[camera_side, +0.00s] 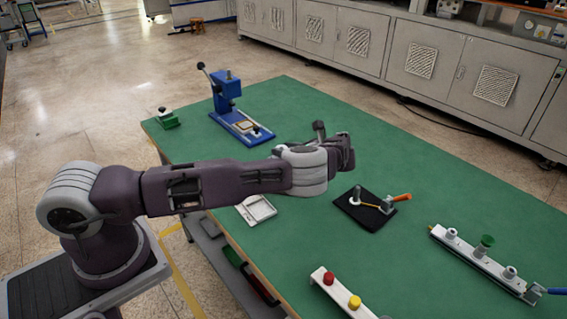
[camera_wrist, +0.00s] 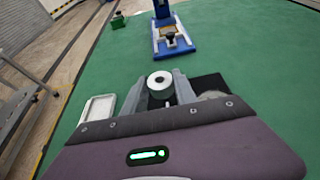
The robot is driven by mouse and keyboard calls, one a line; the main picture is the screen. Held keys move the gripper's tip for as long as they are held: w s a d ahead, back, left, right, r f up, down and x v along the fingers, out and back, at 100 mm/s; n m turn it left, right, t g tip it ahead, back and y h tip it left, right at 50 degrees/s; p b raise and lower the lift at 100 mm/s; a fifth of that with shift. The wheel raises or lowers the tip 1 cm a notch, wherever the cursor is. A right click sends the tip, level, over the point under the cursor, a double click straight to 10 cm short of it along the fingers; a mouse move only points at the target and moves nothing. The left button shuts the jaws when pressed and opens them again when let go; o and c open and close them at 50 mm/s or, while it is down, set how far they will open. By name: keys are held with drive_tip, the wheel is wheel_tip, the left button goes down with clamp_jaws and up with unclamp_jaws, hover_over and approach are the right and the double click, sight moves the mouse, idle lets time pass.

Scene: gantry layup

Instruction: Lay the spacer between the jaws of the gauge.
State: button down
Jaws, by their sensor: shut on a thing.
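My gripper (camera_wrist: 160,92) is shut on a round white-topped piece with a dark centre, which looks like the spacer (camera_wrist: 160,79). The piece sits upright between the two grey fingers; its lower part is dark. A small device with grey posts, a yellow bar and an orange handle, seemingly the gauge (camera_side: 385,206), stands on a black mat (camera_side: 363,217) to the right of my wrist in the side view. Its jaws are too small to make out.
A white tray (camera_side: 257,217) lies near the table's (camera_side: 296,110) front edge. A blue press (camera_side: 228,102) and small green block (camera_side: 166,121) stand at the back left. A white rail with knobs (camera_side: 467,255) lies right; a bar with red and yellow buttons (camera_side: 338,293) lies in front.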

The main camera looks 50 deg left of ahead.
wheel_tip(320, 180, down, 4)
drive_tip(key=shift+f, duration=0.25)
drive_tip(key=shift+f, duration=0.15)
drive_tip(key=c, duration=1)
unclamp_jaws()
